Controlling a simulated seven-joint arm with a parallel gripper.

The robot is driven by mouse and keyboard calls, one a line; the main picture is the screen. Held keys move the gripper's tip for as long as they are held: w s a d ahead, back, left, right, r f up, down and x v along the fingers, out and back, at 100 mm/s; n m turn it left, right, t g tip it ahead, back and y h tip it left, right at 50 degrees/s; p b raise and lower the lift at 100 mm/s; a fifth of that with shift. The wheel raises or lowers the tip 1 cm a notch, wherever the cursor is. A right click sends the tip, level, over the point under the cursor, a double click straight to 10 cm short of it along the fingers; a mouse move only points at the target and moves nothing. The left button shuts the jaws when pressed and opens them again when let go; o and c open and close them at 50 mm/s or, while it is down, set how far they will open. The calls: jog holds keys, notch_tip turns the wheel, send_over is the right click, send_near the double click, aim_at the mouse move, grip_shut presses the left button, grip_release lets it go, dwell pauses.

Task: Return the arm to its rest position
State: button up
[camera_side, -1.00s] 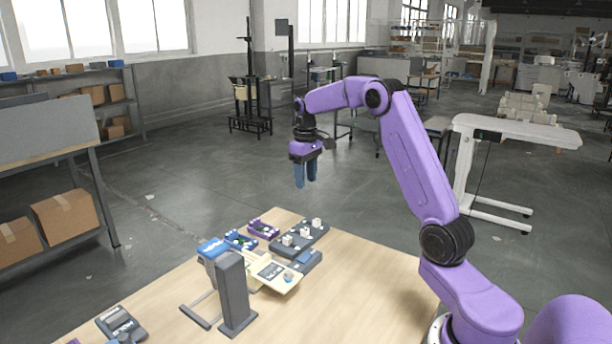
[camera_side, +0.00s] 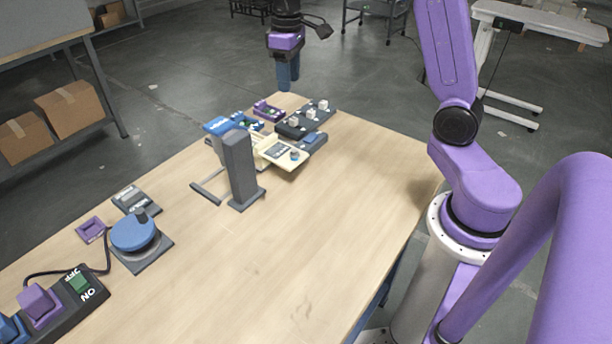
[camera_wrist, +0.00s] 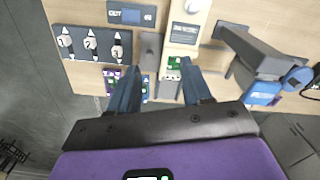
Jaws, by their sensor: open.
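My gripper (camera_side: 288,76) hangs above the far end of the wooden table in the side view, its blue fingers pointing down. In the wrist view its two fingers (camera_wrist: 163,92) are spread apart with nothing held between them. Below it lie a dark panel with white numbered knobs (camera_wrist: 90,44), a cream lift unit (camera_wrist: 186,32) and a small green board (camera_wrist: 174,63). The gripper is apart from all of these. The cream unit also shows in the side view (camera_side: 284,153). My purple arm rises at the right of the side view.
A grey column (camera_side: 241,168) stands upright on the wooden table (camera_side: 290,250). A blue round knob (camera_side: 133,232), a small purple tray (camera_side: 91,229) and an ON/OFF switch box (camera_side: 75,300) sit at the near left. The table's right half is clear.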

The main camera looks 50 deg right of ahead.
jog(key=s+a+n, duration=0.4)
jog(key=s+a, duration=0.8)
jog(key=s, duration=0.3)
jog(key=s+f+n, duration=0.1)
jog(key=s+n, duration=0.1)
jog(key=s, duration=0.6)
jog(key=s+f+n, duration=0.2)
jog(key=s+n, duration=0.1)
jog(key=s, duration=0.5)
jog(key=shift+d+f, duration=0.3)
jog(key=shift+d, duration=0.1)
